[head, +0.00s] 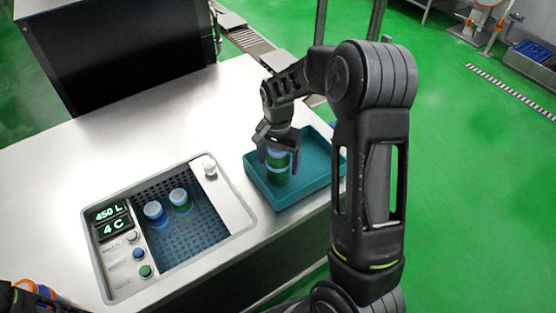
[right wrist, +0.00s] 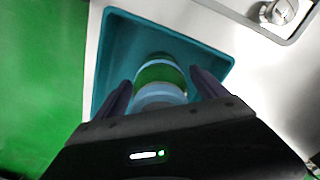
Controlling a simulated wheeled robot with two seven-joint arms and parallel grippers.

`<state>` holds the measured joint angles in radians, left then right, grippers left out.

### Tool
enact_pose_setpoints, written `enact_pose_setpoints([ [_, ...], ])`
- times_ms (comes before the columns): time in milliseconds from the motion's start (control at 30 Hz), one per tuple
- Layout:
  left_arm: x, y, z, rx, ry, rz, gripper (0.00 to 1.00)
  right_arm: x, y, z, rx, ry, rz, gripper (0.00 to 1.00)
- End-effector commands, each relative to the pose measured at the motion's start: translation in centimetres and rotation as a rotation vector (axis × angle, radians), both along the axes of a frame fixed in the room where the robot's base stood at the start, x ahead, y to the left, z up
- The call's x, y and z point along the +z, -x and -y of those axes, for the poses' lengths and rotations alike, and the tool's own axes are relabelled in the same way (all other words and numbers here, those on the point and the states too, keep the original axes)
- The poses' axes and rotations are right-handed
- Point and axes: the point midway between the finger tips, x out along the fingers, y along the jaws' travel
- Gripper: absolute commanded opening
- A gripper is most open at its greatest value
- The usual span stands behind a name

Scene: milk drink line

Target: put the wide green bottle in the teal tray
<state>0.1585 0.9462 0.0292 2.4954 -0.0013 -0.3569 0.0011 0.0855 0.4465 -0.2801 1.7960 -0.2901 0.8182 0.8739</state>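The wide green bottle (head: 278,176), with a pale blue lid, stands in the teal tray (head: 318,198) on the counter. In the right wrist view the green bottle (right wrist: 160,73) shows inside the teal tray (right wrist: 112,50). My right gripper (head: 279,158) reaches down over it from above. Its dark fingers (right wrist: 163,85) stand on either side of the bottle, with a narrow gap visible, so it looks open around the bottle. The bottle's lower part is partly hidden. Only a dark piece, probably of my left arm, shows at the lower left corner; its fingers are not seen.
A sunken cooler well (head: 205,235) left of the tray holds two blue-lidded bottles (head: 154,212) (head: 180,199). A control panel (head: 128,250) borders it. Orange and blue items (head: 42,290) sit at the lower left. The counter (head: 90,160) behind the well is clear.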

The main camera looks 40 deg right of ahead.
Motion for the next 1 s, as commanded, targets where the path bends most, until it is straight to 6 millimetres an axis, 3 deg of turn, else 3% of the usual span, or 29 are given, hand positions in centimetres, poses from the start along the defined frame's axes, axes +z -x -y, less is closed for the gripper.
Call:
enact_pose_setpoints([
  [367,0.2,0.0,0.0,0.000,0.000,0.000,0.61,0.9,0.0,0.0,0.000,0.000,0.001,0.82],
  [567,-0.1,0.0,0.0,0.000,0.000,0.000,0.61,3.9,-0.1,0.0,0.000,0.000,0.005,0.82],
  [800,-0.3,0.0,0.0,0.000,0.000,0.000,0.61,9.0,-0.1,0.0,0.000,0.000,0.005,0.82],
  [1000,-0.4,0.0,0.0,0.000,0.000,0.000,0.61,11.7,-0.1,0.0,0.000,0.000,0.002,0.82],
])
